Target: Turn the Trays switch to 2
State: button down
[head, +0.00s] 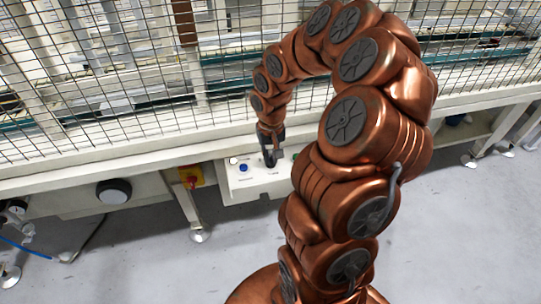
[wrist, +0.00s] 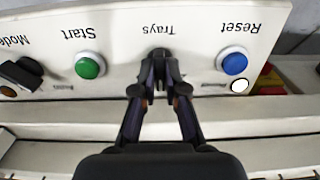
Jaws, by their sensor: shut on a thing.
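The white control panel (head: 232,187) is low on the machine front in the head view, and its face (wrist: 122,60) fills the upper part of the wrist view, upside down. The word Trays reads between Start and Reset. The dark Trays switch (wrist: 159,53) sits below that word in the picture, mostly hidden between my fingertips. My gripper (wrist: 160,66) is shut on the switch, one finger on each side. In the head view my gripper (head: 271,155) reaches down onto the panel. The switch's pointer and position marks are covered, so its setting cannot be read.
A green Start button (wrist: 90,65) is left of my fingers and a blue Reset button (wrist: 233,61) is right, with a small white light (wrist: 240,86) beside it. A black Mode switch (wrist: 22,73) is far left. Wire mesh fencing (head: 90,80) stands above the panel.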

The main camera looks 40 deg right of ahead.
jog(key=shift+n, duration=0.4)
jog(key=n, duration=0.3)
jog(key=shift+n, duration=0.3)
jog(key=shift+n+p, duration=0.7)
jog(key=shift+n, duration=1.5)
jog(key=c, duration=1.2)
grip_release()
notch_tip(320, 180, up, 12)
jog(key=shift+r, duration=0.1)
